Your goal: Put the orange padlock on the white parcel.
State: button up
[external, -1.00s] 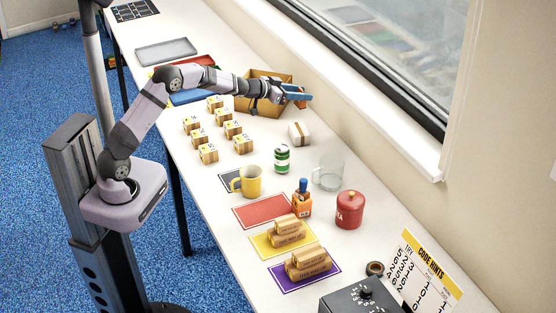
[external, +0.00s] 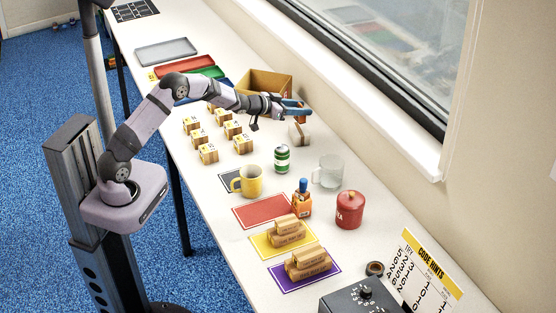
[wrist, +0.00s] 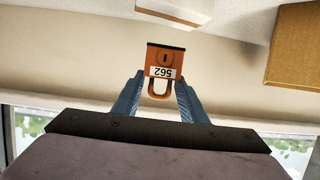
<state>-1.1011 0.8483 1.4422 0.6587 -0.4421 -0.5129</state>
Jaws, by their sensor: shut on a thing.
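The orange padlock (wrist: 165,62) hangs from my gripper (wrist: 157,88). In the wrist view its shackle is between the two blue fingers and its face reads 562 upside down. In the external view the padlock (external: 303,118) is small and partly covered by my gripper (external: 294,106). The white parcel (external: 299,135), a small box with a brown band, stands on the table just below the gripper. The padlock appears above it and apart from it. A pale block with a brown edge at the top of the wrist view may be the parcel.
An open cardboard box (external: 268,84) stands behind my gripper; a corner of it shows in the wrist view (wrist: 295,45). Several small cartons (external: 208,153) stand to the left. A green can (external: 282,158) and a glass mug (external: 328,172) stand in front. The window wall (external: 420,140) is close on the right.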

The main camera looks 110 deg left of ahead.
jog(key=shift+f, duration=1.75)
jog(key=shift+f, duration=0.2)
jog(key=o, duration=1.3)
jog(key=shift+r, duration=0.15)
jog(key=b+v, duration=0.2)
jog(key=v, duration=1)
jog(key=shift+d, duration=0.1)
